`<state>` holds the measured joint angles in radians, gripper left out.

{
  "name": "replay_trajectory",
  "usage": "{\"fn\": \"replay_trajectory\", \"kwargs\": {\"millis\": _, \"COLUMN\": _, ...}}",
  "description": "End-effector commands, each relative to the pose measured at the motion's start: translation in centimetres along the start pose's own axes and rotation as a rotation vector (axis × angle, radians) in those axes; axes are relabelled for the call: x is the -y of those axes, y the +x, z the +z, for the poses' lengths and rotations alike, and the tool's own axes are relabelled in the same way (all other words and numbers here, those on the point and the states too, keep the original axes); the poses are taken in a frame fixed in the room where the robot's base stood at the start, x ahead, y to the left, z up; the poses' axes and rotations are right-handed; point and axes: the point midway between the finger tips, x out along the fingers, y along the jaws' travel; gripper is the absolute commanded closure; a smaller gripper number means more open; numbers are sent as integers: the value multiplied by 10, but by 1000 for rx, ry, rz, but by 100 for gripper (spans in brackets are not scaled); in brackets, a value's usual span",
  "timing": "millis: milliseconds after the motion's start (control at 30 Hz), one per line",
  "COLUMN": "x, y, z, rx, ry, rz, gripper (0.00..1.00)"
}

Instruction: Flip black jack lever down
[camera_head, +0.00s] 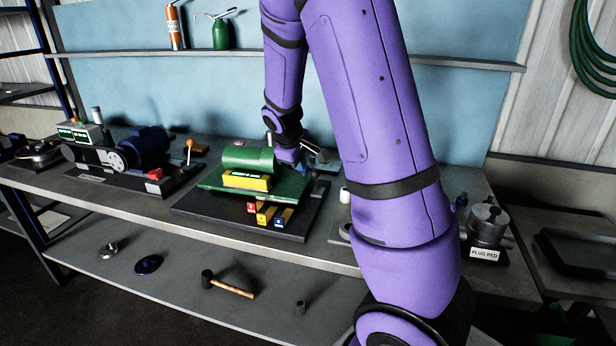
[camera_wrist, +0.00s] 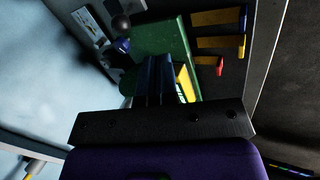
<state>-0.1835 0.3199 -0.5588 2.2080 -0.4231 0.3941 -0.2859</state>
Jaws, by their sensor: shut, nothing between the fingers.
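The green machine (camera_head: 250,185), with a cylinder on top and a yellow label, stands on a dark base plate on the bench. It also shows in the wrist view (camera_wrist: 163,42). A dark round knob (camera_wrist: 120,22) shows beside its green plate in the wrist view; it may be the black jack lever's end, but I cannot tell for sure. My gripper (camera_wrist: 154,75) is shut and empty, over the green plate and apart from the knob in the picture. In the head view my wrist is just behind the cylinder, and my fingertips are hard to make out.
Red, yellow and blue tabs (camera_head: 265,213) stick out at the machine's front. A blue motor (camera_head: 147,147) and an orange-knobbed lever (camera_head: 189,146) stand to the left. A metal fixture labelled "PLUG RED" (camera_head: 487,226) is at right. A shelf (camera_head: 300,60) runs behind my arm.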

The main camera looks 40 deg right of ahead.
Motion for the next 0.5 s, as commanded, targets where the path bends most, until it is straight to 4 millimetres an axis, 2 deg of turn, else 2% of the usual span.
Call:
{"fn": "replay_trajectory", "kwargs": {"millis": 300, "x": 0, "y": 2, "z": 0, "rx": 0, "ry": 0, "rz": -1, "gripper": 100}}
{"fn": "replay_trajectory", "kwargs": {"millis": 500, "x": 0, "y": 21, "z": 1, "rx": 3, "ry": 0, "rz": -1, "gripper": 100}}
